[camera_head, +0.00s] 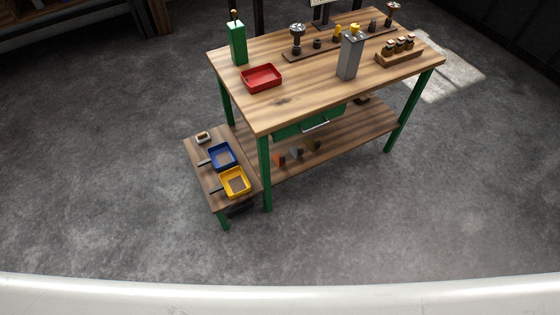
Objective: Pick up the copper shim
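No copper shim can be made out for certain. The yellow tray (247,190) on the low side bench shows a brownish patch inside, and the blue tray (231,163) behind it shows a similar one. I cannot tell whether either patch is a shim or the tray floor. Small orange, grey and brown pieces (279,160) stand on the workbench's lower shelf, too small to identify. Neither of my grippers is in view.
The wooden workbench (290,103) carries a red tray (262,79), a green canister (238,45), a grey block (349,60) and a rack of small jars (399,57). The low bench (202,181) stands at its left. The concrete floor in front is clear.

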